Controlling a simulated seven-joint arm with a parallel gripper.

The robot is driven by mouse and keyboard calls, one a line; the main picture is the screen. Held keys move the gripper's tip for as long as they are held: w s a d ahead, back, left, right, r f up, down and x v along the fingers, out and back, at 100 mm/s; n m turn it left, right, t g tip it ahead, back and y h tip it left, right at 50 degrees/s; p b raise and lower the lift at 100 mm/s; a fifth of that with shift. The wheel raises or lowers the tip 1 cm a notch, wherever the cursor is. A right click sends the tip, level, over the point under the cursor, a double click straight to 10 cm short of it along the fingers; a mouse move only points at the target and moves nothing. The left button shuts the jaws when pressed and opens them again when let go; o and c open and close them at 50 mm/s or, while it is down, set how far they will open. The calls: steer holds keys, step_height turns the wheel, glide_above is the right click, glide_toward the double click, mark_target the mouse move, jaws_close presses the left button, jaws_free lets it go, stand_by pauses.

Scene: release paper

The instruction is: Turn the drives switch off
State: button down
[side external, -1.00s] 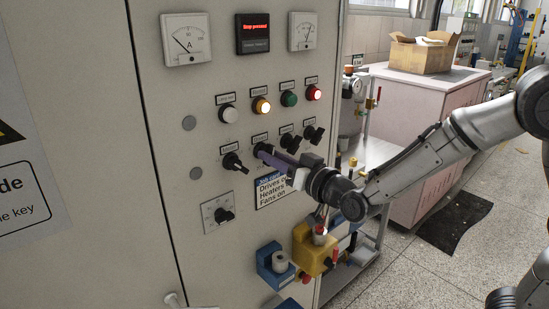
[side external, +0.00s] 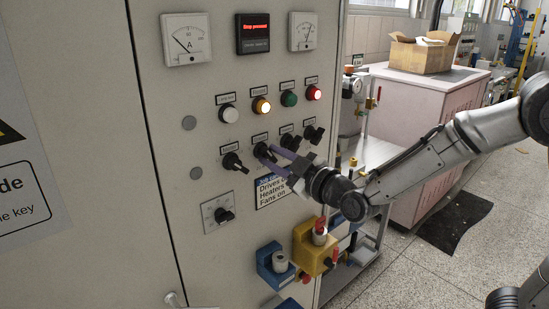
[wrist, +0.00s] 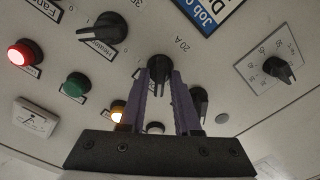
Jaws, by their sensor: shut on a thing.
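A row of black rotary switches runs across the grey cabinet front. My gripper (side external: 268,157) is shut on the black handle of the second switch from the left (side external: 261,149). In the wrist view, which is upside down, my purple fingers (wrist: 159,85) stand on both sides of this handle (wrist: 158,66). Its label is not readable, but the Heaters switch (wrist: 105,28) is beside it, so it looks like the drives switch. The amber lamp (side external: 261,106) above it is lit; it also shows in the wrist view (wrist: 117,113).
The leftmost switch (side external: 234,162) and two switches to the right (side external: 291,142) (side external: 314,134) stand close to my fingers. A job card (side external: 270,192) is below, partly hidden by my gripper. A selector dial (side external: 222,215) and a yellow box (side external: 309,254) are lower down.

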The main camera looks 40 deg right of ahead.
steer(key=shift+n, duration=0.8)
steer(key=c, duration=0.9)
jaws_free()
steer(key=shift+s, duration=0.1)
steer(key=s, duration=1.3)
steer(key=shift+s, duration=0.35)
